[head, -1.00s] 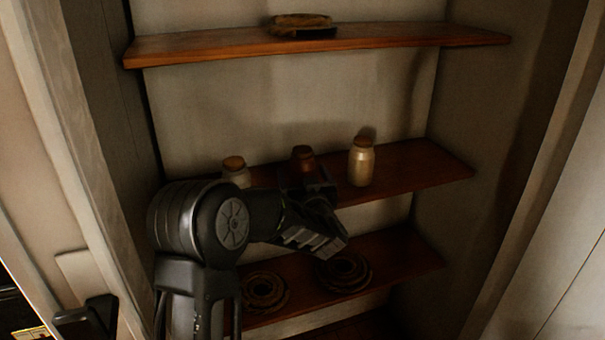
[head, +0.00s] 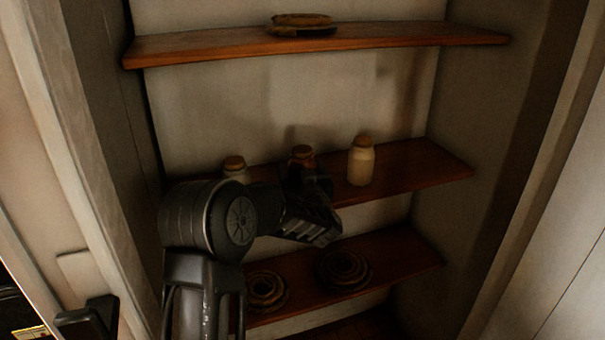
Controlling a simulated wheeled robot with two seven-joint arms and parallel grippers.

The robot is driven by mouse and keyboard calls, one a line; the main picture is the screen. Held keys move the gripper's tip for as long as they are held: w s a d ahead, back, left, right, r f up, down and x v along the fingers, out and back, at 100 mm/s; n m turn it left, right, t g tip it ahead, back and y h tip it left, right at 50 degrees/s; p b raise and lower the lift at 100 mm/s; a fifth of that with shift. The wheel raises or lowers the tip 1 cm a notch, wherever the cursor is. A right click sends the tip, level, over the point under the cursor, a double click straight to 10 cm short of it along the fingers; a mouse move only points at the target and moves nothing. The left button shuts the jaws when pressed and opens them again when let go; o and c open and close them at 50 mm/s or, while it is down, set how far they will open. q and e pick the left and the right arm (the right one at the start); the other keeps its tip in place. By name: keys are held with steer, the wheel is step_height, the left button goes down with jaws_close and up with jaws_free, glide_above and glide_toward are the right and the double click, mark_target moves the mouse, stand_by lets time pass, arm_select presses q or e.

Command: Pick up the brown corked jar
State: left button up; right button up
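The brown corked jar (head: 302,153) stands on the middle shelf between two pale corked jars. Only its cork and upper part show; my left gripper hides the rest. My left gripper (head: 312,178) is at the jar, in front of its lower part, with the wrist tilted below it. The dark fingers blend together, so I cannot tell whether they touch the jar or how far apart they are.
A pale jar (head: 361,161) stands close on the right, another (head: 235,168) on the left behind my arm. The middle shelf (head: 420,168) is clear at its right end. Rope coils (head: 343,268) lie on the lower shelf. The upper shelf (head: 400,35) hangs above.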

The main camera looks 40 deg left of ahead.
arm_select(q)
jaws_close()
steer(key=shift+r, duration=0.1)
stand_by(0.6)
